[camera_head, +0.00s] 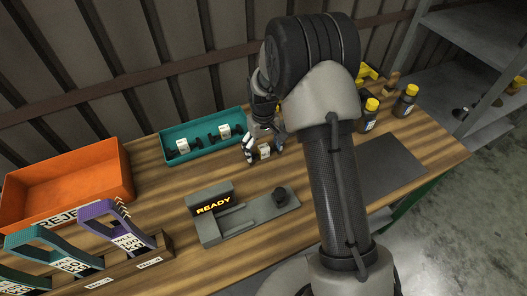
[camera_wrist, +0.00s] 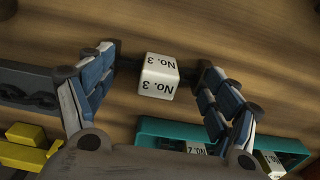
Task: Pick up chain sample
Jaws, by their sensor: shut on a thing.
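The chain sample (camera_wrist: 158,78), a white block marked "No. 3" with dark ends, sits between the two blue-padded fingers of my gripper (camera_wrist: 155,62) in the wrist view. The fingers are shut on its dark ends, one on each side. In the head view the white block (camera_head: 265,152) shows at the fingertips of my gripper (camera_head: 263,152), just right of the teal tray. I cannot tell whether the sample still touches the wooden table. Other white-tagged samples lie in the teal tray (camera_head: 180,158), one marked "No. 2" (camera_wrist: 196,148).
A grey device reading "READY" (camera_head: 212,203) is in front. Yellow-capped bottles (camera_head: 368,115) stand at right, near a dark mat (camera_head: 383,163).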

